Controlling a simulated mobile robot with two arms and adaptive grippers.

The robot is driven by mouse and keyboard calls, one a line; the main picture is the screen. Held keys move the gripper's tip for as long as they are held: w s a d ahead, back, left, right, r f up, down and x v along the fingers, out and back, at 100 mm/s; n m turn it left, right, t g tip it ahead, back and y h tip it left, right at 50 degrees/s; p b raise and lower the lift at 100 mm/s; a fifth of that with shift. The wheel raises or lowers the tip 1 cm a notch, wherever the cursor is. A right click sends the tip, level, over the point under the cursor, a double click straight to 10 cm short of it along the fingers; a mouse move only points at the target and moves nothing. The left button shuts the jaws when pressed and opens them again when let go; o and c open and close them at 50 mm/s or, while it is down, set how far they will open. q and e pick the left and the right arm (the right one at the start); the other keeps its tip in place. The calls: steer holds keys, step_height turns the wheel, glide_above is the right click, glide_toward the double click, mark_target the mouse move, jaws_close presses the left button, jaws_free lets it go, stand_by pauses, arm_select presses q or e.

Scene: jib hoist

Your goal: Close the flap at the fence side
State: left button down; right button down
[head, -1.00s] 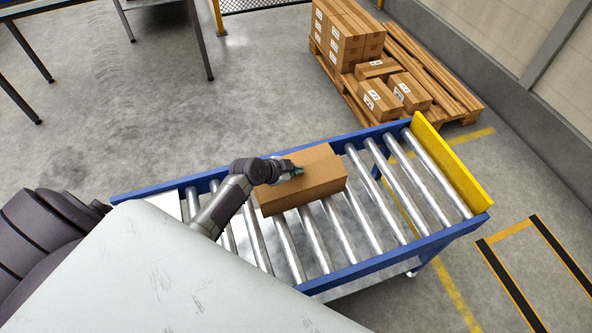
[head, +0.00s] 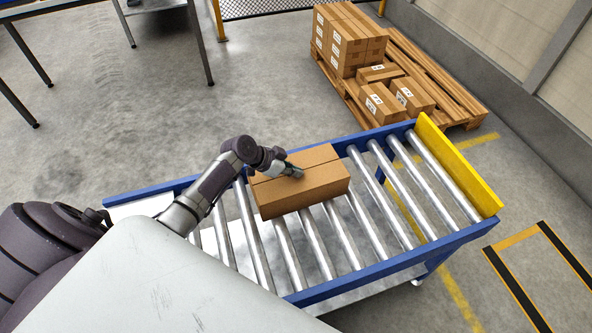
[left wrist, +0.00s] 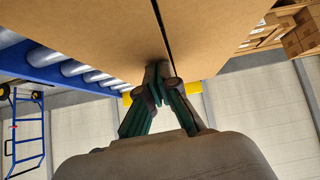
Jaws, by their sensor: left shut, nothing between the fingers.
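A brown cardboard box (head: 305,193) sits on the roller conveyor. Its top looks flat, with a seam running along it, and the flap at the fence side (head: 305,160) lies down level or nearly so. My left gripper (head: 297,173) is shut and empty, its tips at the top of the box near the seam. In the left wrist view the shut fingertips (left wrist: 158,72) are at the cardboard (left wrist: 100,35), beside the dark narrow gap between the two flaps. Whether they press on it I cannot tell. My right gripper is not in view.
The conveyor has steel rollers, a blue frame (head: 370,271) and a yellow end stop (head: 459,165). Beyond it stands a wooden pallet (head: 441,81) with several cartons (head: 347,40). A grey table (head: 198,35) is at the back left. A mesh fence (head: 262,5) is at the far edge.

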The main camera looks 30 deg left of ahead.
arm_select(q)
steer(key=shift+r+p, duration=0.45)
steer(key=shift+r, duration=0.3)
steer(key=v, duration=1.2)
steer(key=shift+f, duration=0.1)
